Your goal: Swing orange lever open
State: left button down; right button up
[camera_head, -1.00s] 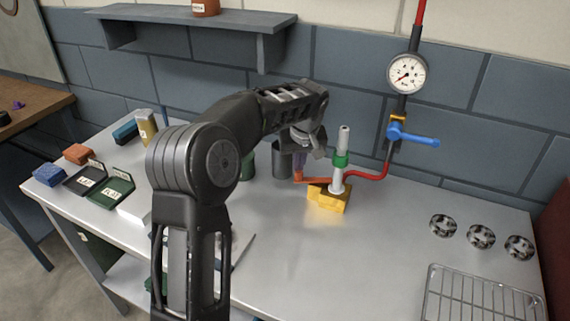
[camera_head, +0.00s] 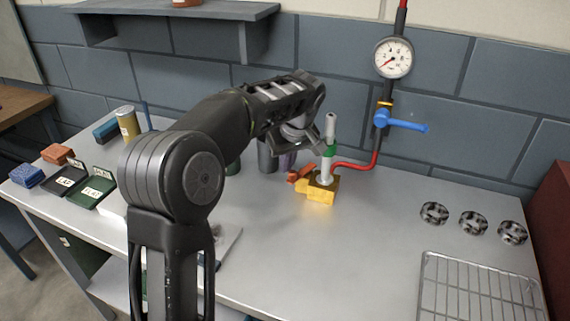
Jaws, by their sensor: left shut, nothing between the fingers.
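A small yellow casing (camera_head: 318,192) stands on the metal bench, with an upright grey post (camera_head: 330,130) and a green collar (camera_head: 328,150) above it. My left gripper (camera_head: 312,158) reaches in from the left and points down just above the lever, close to the left of the post. Its fingers are shut with nothing between them. I cannot tell whether they touch the lever. My right gripper is not in view.
A red pipe (camera_head: 360,165) rises behind the casing to a blue valve handle (camera_head: 405,125) and a gauge (camera_head: 393,57). Dark and purple cylinders stand behind my left arm. Round metal parts (camera_head: 473,223) and a wire rack (camera_head: 480,290) lie right. The bench front centre is clear.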

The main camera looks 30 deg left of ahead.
pick_arm(q)
jog(key=shift+d, duration=0.2)
dwell(0.5)
jog(key=v, duration=0.7)
jog(key=shift+r, duration=0.4)
jog(key=shift+s, duration=0.1)
